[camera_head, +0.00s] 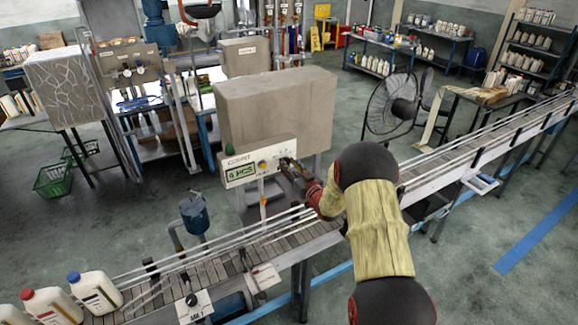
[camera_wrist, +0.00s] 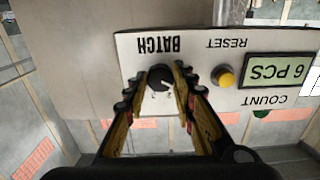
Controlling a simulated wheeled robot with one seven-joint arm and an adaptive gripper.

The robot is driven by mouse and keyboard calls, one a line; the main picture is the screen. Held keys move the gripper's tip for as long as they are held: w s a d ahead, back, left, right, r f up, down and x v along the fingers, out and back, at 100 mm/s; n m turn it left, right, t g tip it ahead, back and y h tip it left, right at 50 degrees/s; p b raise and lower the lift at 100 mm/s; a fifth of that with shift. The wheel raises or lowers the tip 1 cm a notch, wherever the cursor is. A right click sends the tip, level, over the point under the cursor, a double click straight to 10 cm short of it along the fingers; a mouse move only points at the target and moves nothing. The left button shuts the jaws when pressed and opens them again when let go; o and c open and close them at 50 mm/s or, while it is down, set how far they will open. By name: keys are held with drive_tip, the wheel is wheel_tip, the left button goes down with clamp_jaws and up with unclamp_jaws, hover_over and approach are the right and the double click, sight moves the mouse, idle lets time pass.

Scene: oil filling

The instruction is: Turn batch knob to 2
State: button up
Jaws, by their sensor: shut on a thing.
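The black batch knob (camera_wrist: 161,78) sits on the white control panel (camera_wrist: 130,52), under the label BATCH, which appears upside down in the wrist view. My gripper (camera_head: 289,166) is at the right end of this panel in the head view. In the wrist view its two fingers lie on either side of the knob, shut on it. A pale mark shows on the knob's lower right, but the setting cannot be read. In the head view the gripper mostly hides the knob. The green count display (camera_wrist: 281,69) shows a number of PCS.
A yellow reset button (camera_wrist: 225,78) sits close beside one finger. A large grey box (camera_head: 275,105) stands behind the panel. A conveyor (camera_head: 310,235) runs below my arm, with several white bottles (camera_head: 95,290) at its left end. A fan (camera_head: 392,103) stands to the right.

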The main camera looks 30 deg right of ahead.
drive_tip(key=shift+f, duration=0.1)
drive_tip(key=shift+m+b, duration=2.55)
drive_tip(key=shift+m, duration=1.25)
drive_tip(key=o, duration=1.2)
drive_tip(key=shift+c, duration=0.2)
drive_tip(key=s, duration=1.2)
drive_tip(key=shift+d, duration=0.2)
